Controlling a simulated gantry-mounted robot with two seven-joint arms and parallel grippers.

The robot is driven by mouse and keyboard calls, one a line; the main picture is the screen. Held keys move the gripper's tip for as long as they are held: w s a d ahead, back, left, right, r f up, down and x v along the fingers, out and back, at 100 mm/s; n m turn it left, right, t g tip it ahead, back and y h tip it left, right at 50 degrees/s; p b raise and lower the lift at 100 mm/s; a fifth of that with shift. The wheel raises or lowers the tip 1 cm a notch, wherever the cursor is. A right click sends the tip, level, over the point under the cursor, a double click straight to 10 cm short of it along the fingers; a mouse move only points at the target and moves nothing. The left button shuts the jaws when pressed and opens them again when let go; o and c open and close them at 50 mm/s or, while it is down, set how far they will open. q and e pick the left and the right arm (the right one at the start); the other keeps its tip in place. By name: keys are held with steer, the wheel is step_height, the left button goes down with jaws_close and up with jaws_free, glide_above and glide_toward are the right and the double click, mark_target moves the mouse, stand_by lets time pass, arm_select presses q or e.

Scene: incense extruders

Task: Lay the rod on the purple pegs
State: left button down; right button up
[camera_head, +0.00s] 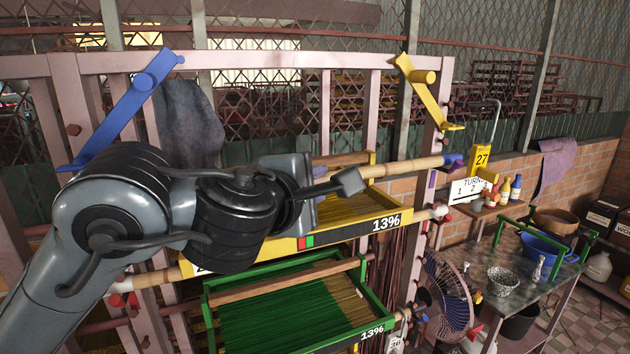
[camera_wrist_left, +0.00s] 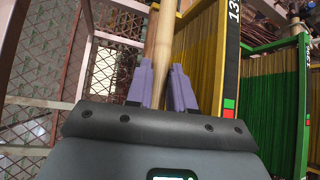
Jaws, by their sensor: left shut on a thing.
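The rod (camera_head: 400,168) is a pale tan wooden bar, roughly level in front of the pinkish rack. My left gripper (camera_head: 326,180) is shut around it, and the left wrist view shows the rod (camera_wrist_left: 164,45) between two purple finger pads (camera_wrist_left: 166,88). The rod's right end is at a purple peg (camera_head: 454,161) on the right post; I cannot tell whether it rests on it. The rod's left part and any purple peg on the left are hidden behind my arm. My right gripper is out of view.
Below the rod is a yellow tray (camera_head: 355,230) marked 13%, with a green tray (camera_head: 295,311) lower down. Blue (camera_head: 128,105) and yellow (camera_head: 427,95) brackets stick out from the posts. A grey cloth (camera_head: 187,125) hangs behind. A fan and table stand at right.

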arm_select(q)
steer(key=c, duration=0.9)
jaws_free()
steer(key=shift+c, duration=0.2)
steer(key=shift+o, duration=0.2)
steer(key=shift+o, duration=0.4)
steer(key=shift+o, duration=1.2)
steer(key=shift+s, duration=0.1)
